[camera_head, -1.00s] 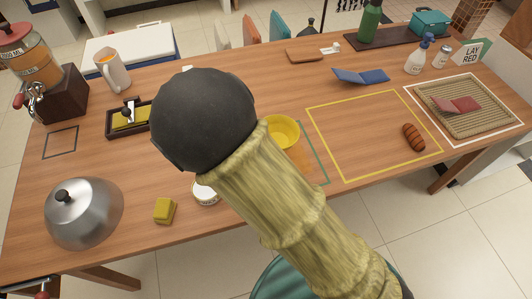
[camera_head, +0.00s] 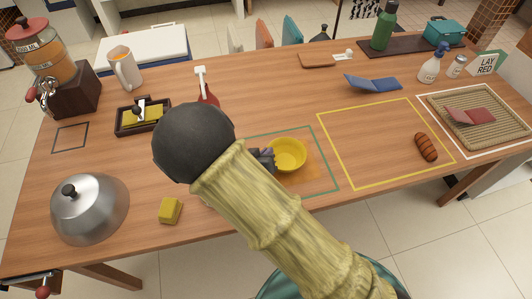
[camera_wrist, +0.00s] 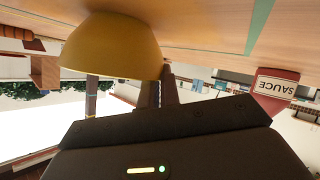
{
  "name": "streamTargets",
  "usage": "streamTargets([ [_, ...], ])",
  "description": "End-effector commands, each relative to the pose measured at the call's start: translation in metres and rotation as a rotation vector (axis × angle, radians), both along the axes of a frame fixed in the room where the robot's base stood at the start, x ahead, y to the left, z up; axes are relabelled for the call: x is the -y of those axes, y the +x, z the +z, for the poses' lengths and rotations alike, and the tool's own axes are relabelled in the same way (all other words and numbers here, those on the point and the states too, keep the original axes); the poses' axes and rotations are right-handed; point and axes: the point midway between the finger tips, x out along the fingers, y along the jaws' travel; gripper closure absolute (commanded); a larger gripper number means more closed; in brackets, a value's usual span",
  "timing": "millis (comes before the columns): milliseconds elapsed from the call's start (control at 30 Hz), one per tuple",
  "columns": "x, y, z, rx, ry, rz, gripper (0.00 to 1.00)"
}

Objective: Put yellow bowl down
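The yellow bowl (camera_head: 289,155) is upright over the green-outlined area (camera_head: 333,176) in the middle of the wooden table. My gripper (camera_head: 266,159) is at the bowl's left side, partly hidden behind my arm. In the wrist view the bowl (camera_wrist: 112,45) fills the upper left, and the dark fingers (camera_wrist: 160,90) are close together at its rim, pinching it. I cannot tell for sure whether the bowl's base touches the table.
The yellow-outlined area (camera_head: 385,140) to the right holds a brown sausage (camera_head: 426,147). A metal dome (camera_head: 90,208) and yellow block (camera_head: 170,210) stand front left. A red sauce bottle (camera_wrist: 275,90) is behind the gripper. A blue folded cloth (camera_head: 373,83) lies at the back.

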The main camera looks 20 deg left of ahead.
Motion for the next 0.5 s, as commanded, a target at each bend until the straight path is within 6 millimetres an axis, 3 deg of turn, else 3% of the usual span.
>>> streamTargets([
  [267,-0.0006,0.0000,-0.0015,0.001,0.001,0.001,1.00],
  [300,-0.0006,-0.0001,-0.0008,0.001,0.001,0.001,0.88],
  [367,-0.0007,-0.0001,-0.0007,0.001,0.001,0.001,0.76],
  [500,-0.0008,-0.0002,-0.0007,0.001,0.001,0.001,0.74],
])
